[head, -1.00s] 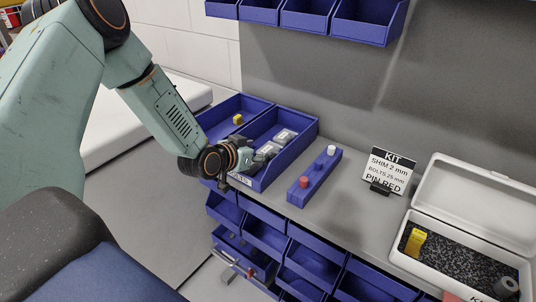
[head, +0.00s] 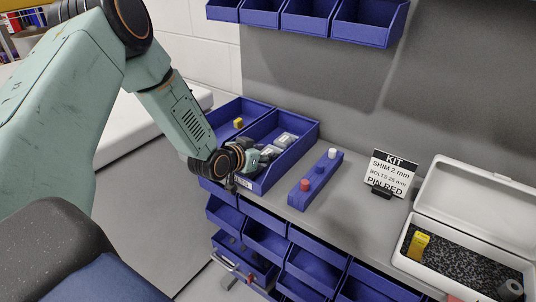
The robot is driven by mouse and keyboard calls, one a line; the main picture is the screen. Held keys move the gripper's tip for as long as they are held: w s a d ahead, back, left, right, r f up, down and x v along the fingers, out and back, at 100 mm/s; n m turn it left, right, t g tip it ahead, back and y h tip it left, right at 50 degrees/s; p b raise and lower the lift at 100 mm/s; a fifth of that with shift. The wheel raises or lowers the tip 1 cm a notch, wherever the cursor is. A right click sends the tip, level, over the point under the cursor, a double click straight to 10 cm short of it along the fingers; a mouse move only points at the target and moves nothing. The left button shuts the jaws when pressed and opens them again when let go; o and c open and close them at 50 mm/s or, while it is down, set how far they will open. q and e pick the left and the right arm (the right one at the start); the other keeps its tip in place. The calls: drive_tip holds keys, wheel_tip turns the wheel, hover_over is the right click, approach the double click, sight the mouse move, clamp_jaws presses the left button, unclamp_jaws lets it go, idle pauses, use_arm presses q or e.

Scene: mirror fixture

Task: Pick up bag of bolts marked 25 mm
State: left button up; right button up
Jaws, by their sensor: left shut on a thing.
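Small pale bags lie in the right-hand blue open bin (head: 306,133) on the counter. One bag (head: 286,139) lies toward the back of the bin. Another bag (head: 271,151) is at the fingertips of my left gripper (head: 264,154). My left gripper reaches into the bin over its front wall and is shut on that bag. The fingers partly cover it, and its size marking is too small to read. My right gripper is not in view.
A yellow piece (head: 238,123) lies in the left-hand bin. A blue block (head: 316,178) with red and white pegs stands to the right, then a kit sign (head: 390,173) and an open white case (head: 472,212) with foam. Blue drawers (head: 266,243) sit below the counter.

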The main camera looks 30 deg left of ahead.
use_arm(q)
drive_tip(key=shift+d, duration=0.1)
drive_tip(key=c, duration=0.3)
drive_tip(key=shift+r, duration=0.15)
